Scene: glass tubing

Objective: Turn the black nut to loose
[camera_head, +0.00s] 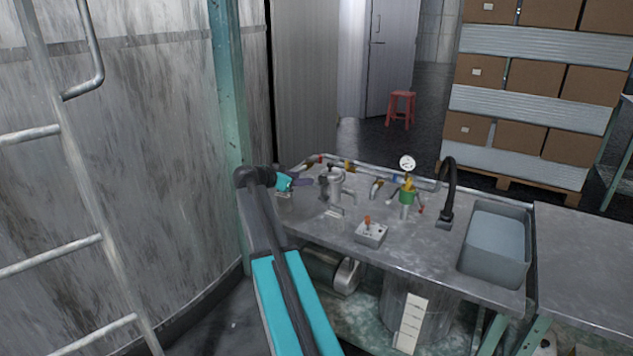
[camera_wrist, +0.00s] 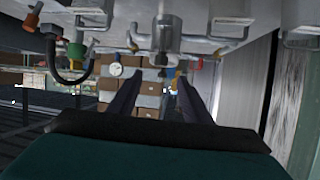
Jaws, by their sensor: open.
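A silvery metal fitting (camera_head: 336,186) stands upright on the bench, left of its middle. A small dark part on its left side, seemingly the black nut (camera_head: 324,186), faces my gripper (camera_head: 306,182). My gripper reaches in from the left, its dark fingers pointing right, close to that part; I cannot tell whether they touch it. In the wrist view, which looks upside down, the two fingers (camera_wrist: 160,78) stand apart with a gap between them. The metal fitting (camera_wrist: 167,36) hangs beyond the gap.
The bench (camera_head: 310,225) also carries a switch box (camera_head: 371,234) with a red knob, a green fitting (camera_head: 406,196), a round gauge (camera_head: 407,162), a black curved tap (camera_head: 449,180) and a grey sink (camera_head: 495,243). Pipes run along its back edge.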

